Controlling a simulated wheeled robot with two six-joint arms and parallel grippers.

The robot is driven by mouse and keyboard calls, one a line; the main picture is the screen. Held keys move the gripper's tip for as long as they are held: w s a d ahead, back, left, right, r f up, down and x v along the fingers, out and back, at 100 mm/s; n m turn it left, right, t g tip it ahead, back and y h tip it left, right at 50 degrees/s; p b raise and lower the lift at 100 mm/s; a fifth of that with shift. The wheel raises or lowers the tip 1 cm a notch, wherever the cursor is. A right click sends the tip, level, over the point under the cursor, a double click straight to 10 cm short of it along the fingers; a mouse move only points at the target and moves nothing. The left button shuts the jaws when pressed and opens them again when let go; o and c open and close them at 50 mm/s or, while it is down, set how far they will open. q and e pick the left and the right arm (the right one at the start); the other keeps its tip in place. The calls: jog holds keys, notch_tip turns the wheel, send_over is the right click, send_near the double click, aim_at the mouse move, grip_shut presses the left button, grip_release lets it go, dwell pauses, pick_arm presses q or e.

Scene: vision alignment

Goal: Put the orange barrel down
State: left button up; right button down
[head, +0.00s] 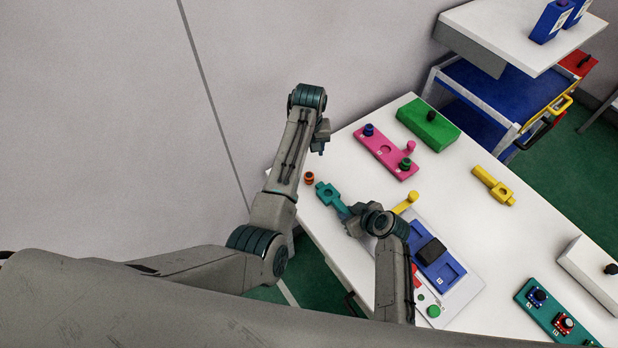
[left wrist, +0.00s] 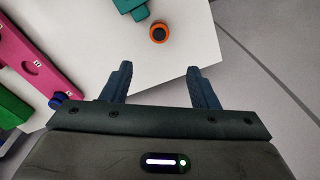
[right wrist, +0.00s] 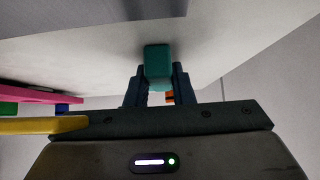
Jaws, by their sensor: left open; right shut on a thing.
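The orange barrel (head: 309,178), a small orange cylinder with a dark top, is on the white table near its left edge. In the left wrist view the barrel (left wrist: 158,33) lies beyond the fingertips, apart from them. My left gripper (left wrist: 158,70) is open and empty; in the head view my left gripper (head: 320,147) is above and beyond the barrel. My right gripper (right wrist: 160,72) is shut on a teal piece (right wrist: 157,62) with a ring-shaped end. In the head view the teal piece (head: 329,195) is just right of the barrel. A little orange shows behind the right fingers.
A pink plate (head: 378,158) with knobs and a green block (head: 430,124) stand at the back. A yellow piece (head: 492,186) lies at the right. A blue-and-white board (head: 455,295) is beside my right arm. The table's left edge is close to the barrel.

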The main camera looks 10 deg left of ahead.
aim_at(309, 175)
pick_arm(q)
jog(key=shift+n+g, duration=0.3)
jog(key=f, duration=1.1)
jog(key=shift+s+d+f, duration=0.15)
jog(key=shift+s+f, duration=0.1)
jog(key=shift+s, duration=0.1)
jog(key=c, duration=1.1)
jog(key=shift+r, duration=0.15)
jog(key=shift+c, duration=0.2)
notch_tip(309, 175, up, 10)
notch_tip(309, 175, down, 10)
jog(key=shift+r, duration=0.1)
